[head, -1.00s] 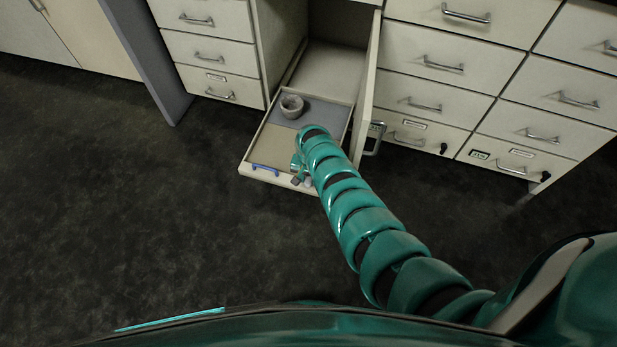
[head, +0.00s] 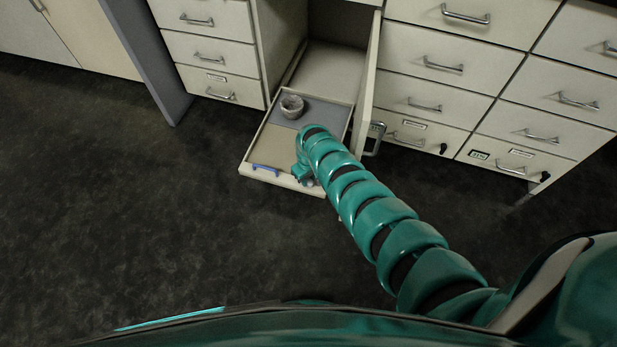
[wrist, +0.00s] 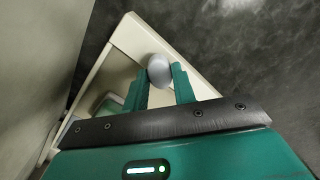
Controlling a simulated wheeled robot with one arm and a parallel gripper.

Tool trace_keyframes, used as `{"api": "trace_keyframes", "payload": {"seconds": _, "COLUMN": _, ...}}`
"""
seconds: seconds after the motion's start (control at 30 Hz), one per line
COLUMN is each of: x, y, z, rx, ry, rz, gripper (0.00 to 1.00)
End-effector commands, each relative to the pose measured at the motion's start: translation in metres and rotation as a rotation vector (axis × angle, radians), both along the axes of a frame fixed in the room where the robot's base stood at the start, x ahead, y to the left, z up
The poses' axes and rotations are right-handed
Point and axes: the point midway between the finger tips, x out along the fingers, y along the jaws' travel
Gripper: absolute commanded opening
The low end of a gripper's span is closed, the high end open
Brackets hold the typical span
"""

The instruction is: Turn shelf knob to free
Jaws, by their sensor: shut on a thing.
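The pull-out shelf (head: 262,144) sticks out of the open cabinet, with a beige front half and a grey-blue rear half. Its round grey knob (head: 309,183) is on the front edge at the right. In the wrist view the knob (wrist: 159,69) sits between the tips of my gripper (wrist: 160,82), which is shut on it. In the head view my gripper (head: 306,179) is at the shelf's front right corner, partly hidden by my arm. I cannot tell the knob's turn angle, as its face is plain.
A grey bowl (head: 291,106) stands on the shelf's rear half. A blue handle (head: 265,168) is on the front left edge. The open cabinet door (head: 368,92) stands close on the right. Drawers flank the cabinet, and the dark floor (head: 130,220) in front is clear.

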Motion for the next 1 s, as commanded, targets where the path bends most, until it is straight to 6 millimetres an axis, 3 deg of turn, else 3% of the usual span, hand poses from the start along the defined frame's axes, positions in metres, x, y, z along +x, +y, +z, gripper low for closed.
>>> {"api": "trace_keyframes", "payload": {"seconds": 0.6, "x": 0.0002, "y": -0.0008, "z": -0.001, "rx": -0.001, "ry": 0.001, "rz": 0.469, "gripper": 0.03}}
{"api": "trace_keyframes", "payload": {"seconds": 1.0, "x": -0.0001, "y": -0.0005, "z": -0.0005, "rx": 0.0, "ry": 0.002, "rz": 0.612, "gripper": 0.03}}
